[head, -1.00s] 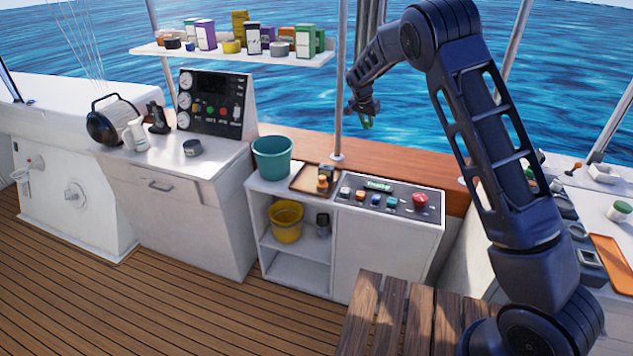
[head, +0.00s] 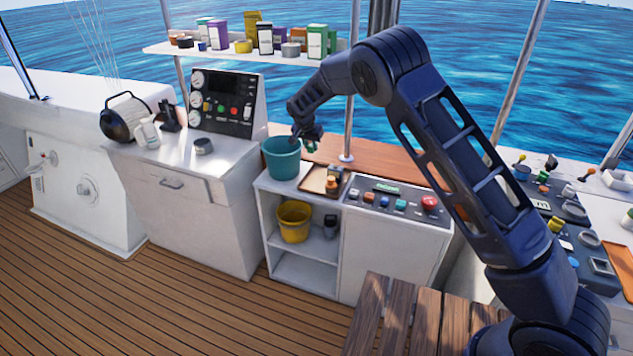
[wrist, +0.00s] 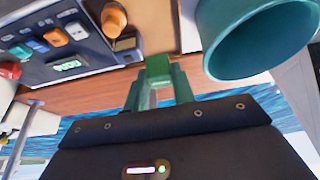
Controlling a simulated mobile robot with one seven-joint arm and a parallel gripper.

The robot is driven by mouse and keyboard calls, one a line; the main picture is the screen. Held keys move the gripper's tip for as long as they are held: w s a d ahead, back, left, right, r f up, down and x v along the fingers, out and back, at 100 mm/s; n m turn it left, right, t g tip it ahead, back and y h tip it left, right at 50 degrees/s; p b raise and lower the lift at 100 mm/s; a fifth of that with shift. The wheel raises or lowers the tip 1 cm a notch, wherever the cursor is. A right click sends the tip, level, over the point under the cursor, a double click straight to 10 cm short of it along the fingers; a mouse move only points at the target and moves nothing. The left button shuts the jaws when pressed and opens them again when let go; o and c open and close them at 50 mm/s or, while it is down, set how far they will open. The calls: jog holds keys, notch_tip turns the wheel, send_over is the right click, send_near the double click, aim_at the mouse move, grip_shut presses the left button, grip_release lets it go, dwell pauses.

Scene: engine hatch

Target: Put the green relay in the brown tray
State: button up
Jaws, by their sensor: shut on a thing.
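My gripper (head: 309,146) is shut on the green relay, high above the counter. In the wrist view the green relay (wrist: 158,68) sits between the two fingertips; in the head view it is a small green spot (head: 311,147) under the gripper. The brown tray (head: 313,181) lies on the low white cabinet, below my gripper and a little to its right. An orange-brown bottle-like thing (head: 333,185) and a dark block (head: 335,172) are in it. In the wrist view the tray (wrist: 153,20) is beyond the relay, and its far part is cut off.
A teal bucket (head: 281,160) stands just left of the tray, close to my gripper. A control panel (head: 385,199) with buttons is right of the tray. A metal pole (head: 352,110) rises behind. A shelf (head: 220,48) with boxes hangs above left.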

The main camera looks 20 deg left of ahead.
notch_tip(320, 180, down, 17)
jog(key=shift+f, duration=0.1)
dwell(0.5)
jog(key=shift+f, duration=0.1)
jog(key=o, duration=1)
jog(key=v, duration=1.2)
jog(key=shift+w+d, duration=0.1)
